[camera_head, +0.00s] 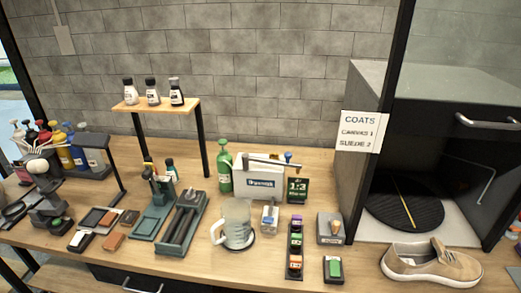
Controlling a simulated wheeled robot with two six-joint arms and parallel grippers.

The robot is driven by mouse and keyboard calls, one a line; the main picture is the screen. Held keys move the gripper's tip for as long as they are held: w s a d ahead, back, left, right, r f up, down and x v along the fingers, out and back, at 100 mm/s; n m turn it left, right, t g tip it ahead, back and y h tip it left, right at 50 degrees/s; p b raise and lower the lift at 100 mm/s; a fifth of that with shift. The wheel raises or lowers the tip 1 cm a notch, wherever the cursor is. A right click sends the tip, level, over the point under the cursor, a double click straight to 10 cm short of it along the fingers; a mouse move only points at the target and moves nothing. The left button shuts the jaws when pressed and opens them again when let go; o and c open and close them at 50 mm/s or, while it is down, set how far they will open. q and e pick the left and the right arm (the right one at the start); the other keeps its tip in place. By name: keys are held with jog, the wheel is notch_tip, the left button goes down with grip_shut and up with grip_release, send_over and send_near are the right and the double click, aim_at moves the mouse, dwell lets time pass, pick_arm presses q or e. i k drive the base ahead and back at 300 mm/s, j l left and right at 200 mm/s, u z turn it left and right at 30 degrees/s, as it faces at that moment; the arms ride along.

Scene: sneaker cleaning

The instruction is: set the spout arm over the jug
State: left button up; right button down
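The jug (236,222) is a clear, frosted-looking container with a handle on its left. It stands upright on a dark round pad at the front middle of the bench. Behind it is a white box dispenser (259,183) with a dark label. A thin grey bar, which looks like the spout arm (270,160), runs along the top of this box and reaches out to the right. Its right end is beside a blue knob (288,157) and above the green 1:3 sign, not above the jug. Neither of my grippers shows in this view.
A green bottle (224,169) stands left of the dispenser. A green 1:3 sign (297,189) stands right of it. A grey tray (182,223) is left of the jug; a small bottle (269,216) and a dark rack (295,247) are right. A tan sneaker (431,263) lies far right.

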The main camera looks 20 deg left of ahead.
aim_at(245, 157)
jog(key=j+u, duration=0.1)
jog(key=j, duration=1.55)
jog(key=j+u, duration=0.1)
jog(key=j, duration=1.5)
